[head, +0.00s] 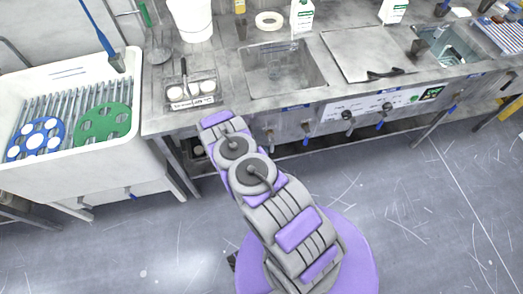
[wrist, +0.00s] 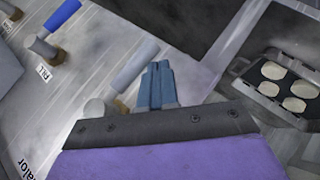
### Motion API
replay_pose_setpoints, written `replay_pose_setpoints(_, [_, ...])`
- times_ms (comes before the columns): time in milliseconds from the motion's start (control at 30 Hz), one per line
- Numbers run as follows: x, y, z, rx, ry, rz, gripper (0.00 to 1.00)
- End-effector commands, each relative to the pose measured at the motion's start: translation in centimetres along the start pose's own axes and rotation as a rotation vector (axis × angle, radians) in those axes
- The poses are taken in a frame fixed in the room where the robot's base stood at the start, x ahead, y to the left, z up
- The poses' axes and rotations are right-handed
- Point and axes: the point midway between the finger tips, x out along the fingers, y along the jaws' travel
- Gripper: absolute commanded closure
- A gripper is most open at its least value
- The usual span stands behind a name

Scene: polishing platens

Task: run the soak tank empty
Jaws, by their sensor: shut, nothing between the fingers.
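In the head view, an open sink-like tank (head: 283,70) is set into the steel bench; I cannot tell whether it is the soak tank. Blue-handled valves (head: 306,131) stick out of the bench front below it. In the wrist view, my gripper (wrist: 157,72) is shut and empty, its fingertips close beside a pale blue lever handle (wrist: 134,66); I cannot tell whether they touch. Another blue handle (wrist: 62,14) is at the upper left, near a label reading FILL (wrist: 45,74). In the head view my arm hides the fingers.
A white tub (head: 150,100) at left holds a slotted rack with a blue platen (head: 36,139) and a green platen (head: 103,123). A second basin (head: 450,48) is at right. A dark tray (wrist: 272,98) with pale pads shows in the wrist view. The floor (head: 430,220) at right is clear.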

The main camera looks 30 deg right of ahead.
Motion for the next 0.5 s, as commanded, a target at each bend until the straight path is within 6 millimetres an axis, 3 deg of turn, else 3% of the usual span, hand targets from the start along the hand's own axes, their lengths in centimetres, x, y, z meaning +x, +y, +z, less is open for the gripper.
replay_pose_setpoints(500, [0.76, 0.12, 0.46, 0.002, -0.001, 0.000, 1.00])
